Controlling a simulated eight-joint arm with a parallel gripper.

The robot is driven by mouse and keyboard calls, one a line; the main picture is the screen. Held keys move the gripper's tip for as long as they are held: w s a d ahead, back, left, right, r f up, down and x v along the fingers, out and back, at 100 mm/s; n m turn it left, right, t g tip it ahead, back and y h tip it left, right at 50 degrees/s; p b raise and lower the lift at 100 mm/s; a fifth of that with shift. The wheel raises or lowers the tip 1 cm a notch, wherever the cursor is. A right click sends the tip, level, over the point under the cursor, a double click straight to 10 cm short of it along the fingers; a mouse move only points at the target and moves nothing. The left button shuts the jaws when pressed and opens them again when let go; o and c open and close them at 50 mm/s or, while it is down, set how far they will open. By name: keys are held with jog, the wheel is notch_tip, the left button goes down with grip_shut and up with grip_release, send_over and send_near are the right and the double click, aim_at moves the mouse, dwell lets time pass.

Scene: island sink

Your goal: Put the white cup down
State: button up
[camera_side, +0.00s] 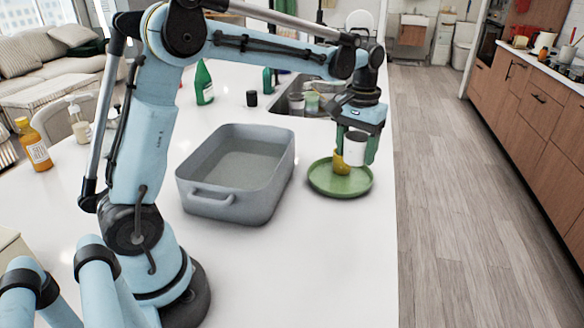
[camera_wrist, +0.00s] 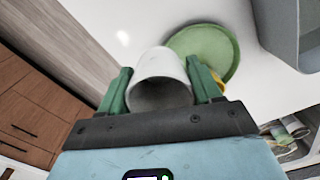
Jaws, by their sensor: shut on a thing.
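My gripper (camera_side: 356,154) is shut on the white cup (camera_side: 355,150), with a green finger on each side of it. The cup hangs over the green plate (camera_side: 325,186) on the white counter, close beside a yellow cup (camera_side: 341,167) on the plate. In the wrist view the white cup (camera_wrist: 160,66) sits between the fingers, its open mouth towards the camera. The green plate (camera_wrist: 222,45) shows behind it, and a sliver of yellow (camera_wrist: 219,82) shows beside the right finger. I cannot tell whether the cup's base touches anything.
A grey basin (camera_side: 268,180) stands left of the plate. The sink (camera_side: 297,100) lies behind, with green bottles (camera_side: 204,83) and a small black item (camera_side: 251,98) nearby. The counter's right edge is close to the plate. The counter in front of the plate is clear.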

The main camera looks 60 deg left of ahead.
jog(key=shift+w+a+f, duration=0.35)
jog(key=shift+a+f, duration=0.8)
jog(key=shift+f, duration=0.25)
jog(key=shift+w+a+f, duration=0.35)
jog(key=shift+a+f, duration=0.8)
jog(key=shift+f, duration=0.2)
jog(key=shift+w+a+f, duration=0.35)
jog(key=shift+a+f, duration=0.8)
jog(key=shift+f, duration=0.25)
jog(key=shift+f, duration=0.4)
jog(key=shift+f, duration=0.2)
jog(key=o, duration=1.2)
